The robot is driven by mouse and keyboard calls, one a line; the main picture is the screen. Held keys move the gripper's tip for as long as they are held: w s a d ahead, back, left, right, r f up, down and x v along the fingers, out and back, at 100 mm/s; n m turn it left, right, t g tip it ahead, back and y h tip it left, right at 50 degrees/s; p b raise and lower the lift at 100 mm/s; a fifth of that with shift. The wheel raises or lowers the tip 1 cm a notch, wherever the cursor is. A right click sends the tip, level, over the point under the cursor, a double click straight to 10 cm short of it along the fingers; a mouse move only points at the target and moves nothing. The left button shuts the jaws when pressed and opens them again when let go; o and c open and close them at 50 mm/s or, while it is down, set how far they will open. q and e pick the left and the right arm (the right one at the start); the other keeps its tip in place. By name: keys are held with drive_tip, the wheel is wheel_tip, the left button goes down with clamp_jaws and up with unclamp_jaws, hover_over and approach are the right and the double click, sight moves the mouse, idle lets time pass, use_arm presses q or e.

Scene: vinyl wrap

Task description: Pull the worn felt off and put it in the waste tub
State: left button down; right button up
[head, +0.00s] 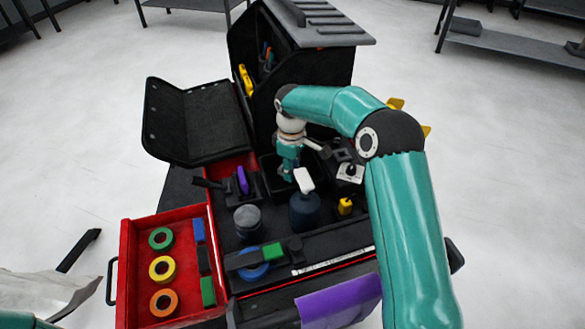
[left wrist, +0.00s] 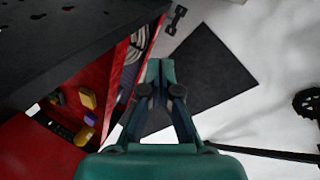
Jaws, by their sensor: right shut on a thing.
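My right gripper (head: 288,170) points down over a black open bin (head: 266,172), likely the waste tub, on the cart top. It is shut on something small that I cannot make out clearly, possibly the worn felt. A green block (head: 272,251) sits on a dark strip near the cart's front edge; I cannot tell whether felt is on it. My left gripper (left wrist: 160,66) has its fingertips together, with nothing visible between them, beside the red cart's side in the left wrist view.
The open red drawer (head: 125,235) holds green, yellow and orange tape rolls and several small blocks.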

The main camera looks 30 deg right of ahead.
drive_tip(key=o, duration=0.8)
drive_tip(key=shift+o, duration=0.2)
drive_tip(key=shift+r, duration=0.1)
